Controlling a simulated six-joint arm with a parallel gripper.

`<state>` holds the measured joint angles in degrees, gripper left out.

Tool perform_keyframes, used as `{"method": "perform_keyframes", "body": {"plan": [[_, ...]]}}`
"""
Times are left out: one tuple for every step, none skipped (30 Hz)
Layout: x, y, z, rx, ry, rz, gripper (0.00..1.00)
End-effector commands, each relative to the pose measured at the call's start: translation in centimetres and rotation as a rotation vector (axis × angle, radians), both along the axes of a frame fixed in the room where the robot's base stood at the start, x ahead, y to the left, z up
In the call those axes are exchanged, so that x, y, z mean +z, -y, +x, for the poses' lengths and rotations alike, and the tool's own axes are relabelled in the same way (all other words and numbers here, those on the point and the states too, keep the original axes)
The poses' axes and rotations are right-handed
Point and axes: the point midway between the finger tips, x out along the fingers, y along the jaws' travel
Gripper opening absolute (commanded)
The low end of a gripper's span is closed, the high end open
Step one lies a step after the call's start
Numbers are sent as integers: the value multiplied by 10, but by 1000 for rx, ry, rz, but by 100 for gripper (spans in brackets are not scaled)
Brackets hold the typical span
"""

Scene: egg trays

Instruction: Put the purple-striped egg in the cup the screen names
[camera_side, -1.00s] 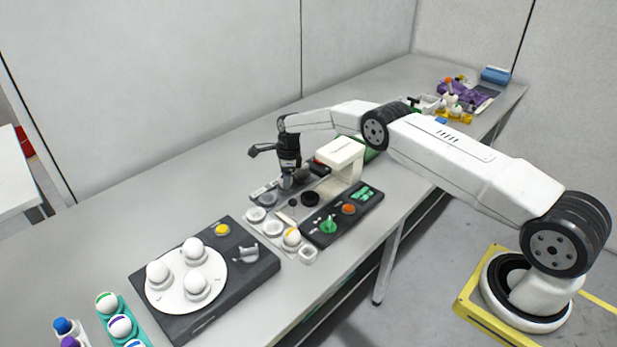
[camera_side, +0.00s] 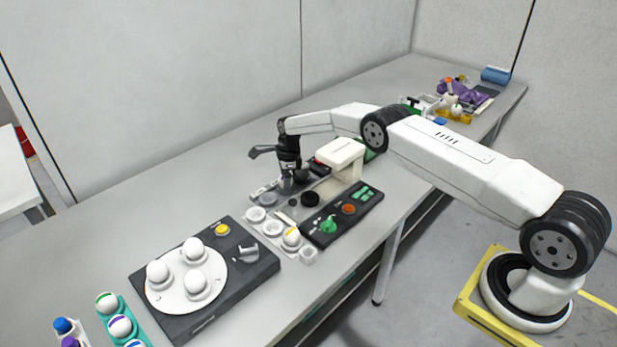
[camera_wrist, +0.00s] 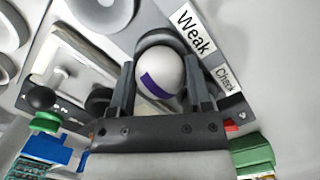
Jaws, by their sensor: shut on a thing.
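The white egg with a purple stripe (camera_wrist: 162,82) sits between the two fingers of my gripper (camera_wrist: 160,90) in the wrist view. The gripper is shut on it. In the wrist view, labels reading "Weak" (camera_wrist: 193,30) and "Check" (camera_wrist: 226,79) lie just beside the egg. In the side view my gripper (camera_side: 288,172) points down over the far end of the cup station, and the egg cannot be made out clearly there.
A white boxy housing (camera_side: 341,153) stands close to the right of my gripper. A dark turntable unit (camera_side: 262,268) with several white eggs and a teal egg tray (camera_side: 111,307) are at front left.

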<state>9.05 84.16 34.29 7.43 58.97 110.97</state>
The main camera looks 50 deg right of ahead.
Motion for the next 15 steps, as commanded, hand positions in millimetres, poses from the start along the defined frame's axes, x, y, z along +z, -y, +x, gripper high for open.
{"method": "perform_keyframes", "body": {"plan": [[0,0,0,0,0,0,42],[0,0,0,0,0,0,42],[0,0,0,0,0,0,42],[0,0,0,0,0,0,70],[0,0,0,0,0,0,80],[0,0,0,0,0,0,92],[0,0,0,0,0,0,100],[0,0,0,0,0,0,100],[0,0,0,0,0,0,100],[0,0,0,0,0,0,100],[0,0,0,0,0,0,100],[0,0,0,0,0,0,100],[0,0,0,0,0,0,100],[0,0,0,0,0,0,100],[0,0,0,0,0,0,100]]}}
